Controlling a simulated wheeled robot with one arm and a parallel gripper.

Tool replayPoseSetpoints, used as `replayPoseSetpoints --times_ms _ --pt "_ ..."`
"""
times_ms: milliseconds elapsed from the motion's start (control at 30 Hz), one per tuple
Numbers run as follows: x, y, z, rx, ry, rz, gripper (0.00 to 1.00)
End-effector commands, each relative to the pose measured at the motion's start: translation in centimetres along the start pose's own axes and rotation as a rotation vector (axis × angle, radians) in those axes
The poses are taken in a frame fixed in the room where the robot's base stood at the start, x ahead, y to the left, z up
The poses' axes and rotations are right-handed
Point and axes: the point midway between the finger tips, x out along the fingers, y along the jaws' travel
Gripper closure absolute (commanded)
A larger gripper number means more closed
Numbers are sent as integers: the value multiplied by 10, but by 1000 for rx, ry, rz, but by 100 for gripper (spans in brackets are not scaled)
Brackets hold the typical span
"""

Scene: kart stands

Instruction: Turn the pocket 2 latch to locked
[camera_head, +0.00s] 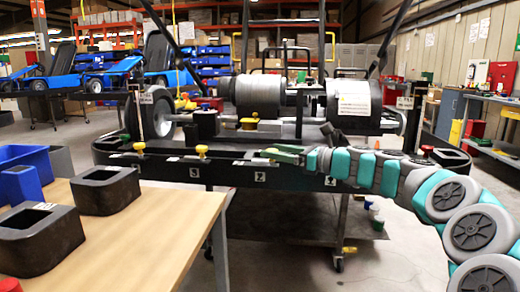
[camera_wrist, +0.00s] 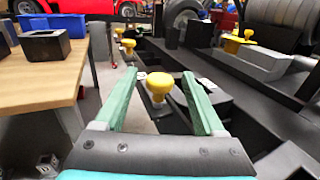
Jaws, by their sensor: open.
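My gripper (camera_head: 284,153) is at the front edge of the black kart stand (camera_head: 225,172) in the head view. In the wrist view, my gripper (camera_wrist: 158,76) is open, with green fingers on either side of a yellow knob (camera_wrist: 160,84). The knob appears between the fingers, with gaps on both sides; its depth relative to the fingertips is hard to judge. Number plates sit along the stand's front, one below the knob (camera_head: 260,177), too small to read surely. The latch's turn position is unclear.
Other yellow knobs (camera_head: 201,150) (camera_head: 139,146) stand along the same edge to the left. A wooden table (camera_head: 150,235) with black blocks (camera_head: 107,190) and blue bins (camera_head: 22,160) is at the front left. Large grey rollers (camera_head: 258,95) lie behind the edge.

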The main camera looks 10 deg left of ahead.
Motion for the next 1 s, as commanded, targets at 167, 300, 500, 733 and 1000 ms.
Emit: replayPoseSetpoints --times_ms 167,300,500,733,1000 --pt "27 0 0 -3 1 0 29" --pt "41 0 -1 -1 2 -1 29" --pt "46 0 -1 -2 3 -1 29" --pt "46 0 -1 -2 2 -1 37" --pt "46 0 0 -2 2 -1 67"
